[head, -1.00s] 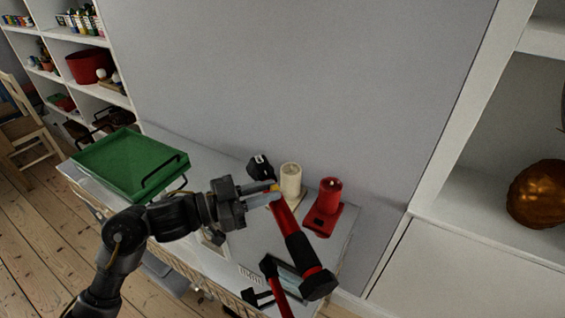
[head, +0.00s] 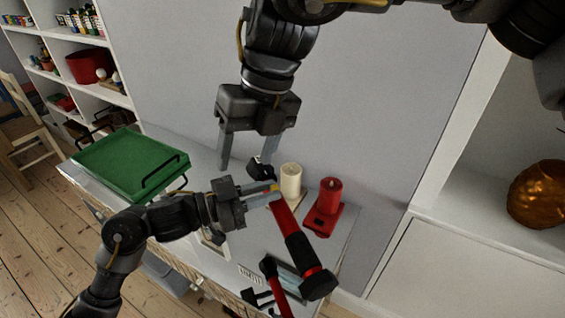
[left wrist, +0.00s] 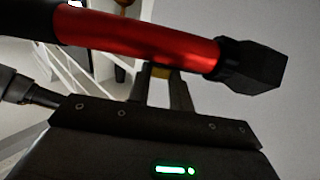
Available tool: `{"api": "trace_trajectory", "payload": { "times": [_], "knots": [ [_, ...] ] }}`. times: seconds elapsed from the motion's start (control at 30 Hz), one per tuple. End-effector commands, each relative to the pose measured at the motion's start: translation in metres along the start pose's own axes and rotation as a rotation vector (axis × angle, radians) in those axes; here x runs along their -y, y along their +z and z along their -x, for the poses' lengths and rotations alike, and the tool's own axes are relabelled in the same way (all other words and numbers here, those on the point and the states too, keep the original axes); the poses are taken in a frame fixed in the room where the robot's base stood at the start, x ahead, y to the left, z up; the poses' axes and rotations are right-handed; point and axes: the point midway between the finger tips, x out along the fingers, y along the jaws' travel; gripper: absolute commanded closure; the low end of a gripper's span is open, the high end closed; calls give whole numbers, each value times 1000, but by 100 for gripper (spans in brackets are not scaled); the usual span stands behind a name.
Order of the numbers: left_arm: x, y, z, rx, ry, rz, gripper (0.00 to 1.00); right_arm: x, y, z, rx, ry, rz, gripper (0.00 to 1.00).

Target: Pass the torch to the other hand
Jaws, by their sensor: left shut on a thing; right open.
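The torch (head: 297,243) is red with black ends and slants down to the right over the white table. My left gripper (head: 268,193) is shut on it near its upper end and holds it raised. My right gripper (head: 246,158) comes in from the top, open and empty, fingers pointing down. In the picture it is above and left of the torch's held end, apart from it.
A green tray (head: 125,160) lies at the left end. A red and black object (head: 277,287) shows below the torch. Shelves stand left and right.

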Motion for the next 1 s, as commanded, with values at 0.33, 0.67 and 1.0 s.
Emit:
{"api": "trace_trajectory", "payload": {
  "times": [0.33,0.67,1.0],
  "knots": [
    [0,-1,0,-2,0,0,100,64,-20,-21,-81,-279,-167,38],
    [0,-1,0,-2,-1,0,100,70,-22,-40,-85,-283,-170,38],
    [0,-1,0,-2,0,0,100,87,-29,-100,-85,-280,-169,38]
  ]
}}
